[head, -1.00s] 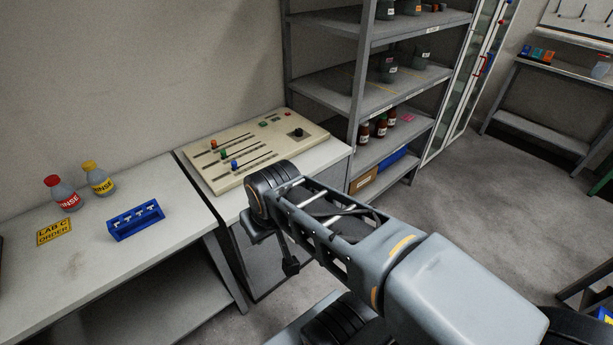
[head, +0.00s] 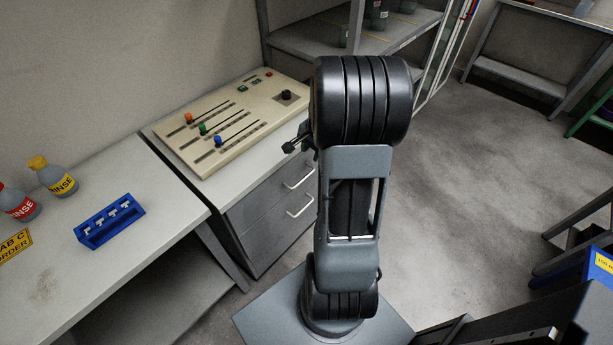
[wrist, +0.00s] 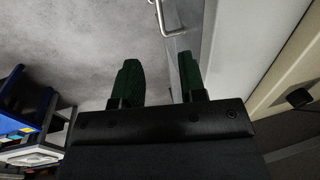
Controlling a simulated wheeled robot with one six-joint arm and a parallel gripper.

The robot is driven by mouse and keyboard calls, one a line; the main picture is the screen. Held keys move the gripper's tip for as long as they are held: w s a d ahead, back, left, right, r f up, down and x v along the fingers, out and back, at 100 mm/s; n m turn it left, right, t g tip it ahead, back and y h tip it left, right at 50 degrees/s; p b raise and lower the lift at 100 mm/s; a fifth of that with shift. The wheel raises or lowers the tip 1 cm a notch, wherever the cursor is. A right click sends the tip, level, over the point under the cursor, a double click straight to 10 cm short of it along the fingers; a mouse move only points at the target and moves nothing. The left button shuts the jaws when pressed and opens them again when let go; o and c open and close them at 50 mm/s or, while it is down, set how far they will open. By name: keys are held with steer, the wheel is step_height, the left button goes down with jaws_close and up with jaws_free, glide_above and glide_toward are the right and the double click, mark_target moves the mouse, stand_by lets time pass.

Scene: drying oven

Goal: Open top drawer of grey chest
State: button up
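The grey chest (head: 246,240) stands under the control panel, at the right end of the bench in the head view. Its top drawer (head: 268,199) looks shut and has a metal bar handle (head: 299,180); a second handle (head: 301,208) sits on the drawer below. My arm hides the chest's right side. In the wrist view my gripper (wrist: 160,72) is open, with two dark green fingers apart and nothing between them. A metal bar handle (wrist: 174,31) shows ahead of the fingertips, apart from them; I cannot tell which drawer it belongs to.
A cream panel (head: 230,120) with coloured sliders lies on the chest top. A blue rack (head: 108,222) and rinse bottles (head: 57,178) stand on the left bench. Grey shelving (head: 335,50) is behind. The floor (head: 470,170) to the right is mostly clear.

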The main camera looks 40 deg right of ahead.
mark_target(306, 176)
steer(key=w+f, duration=0.1)
steer(key=f, duration=0.8)
steer(key=w+f+b, duration=0.1)
steer(key=f, duration=0.3)
steer(key=shift+w+f, duration=0.3)
steer(key=shift+f, duration=0.05)
steer(key=shift+c, duration=0.3)
jaws_close()
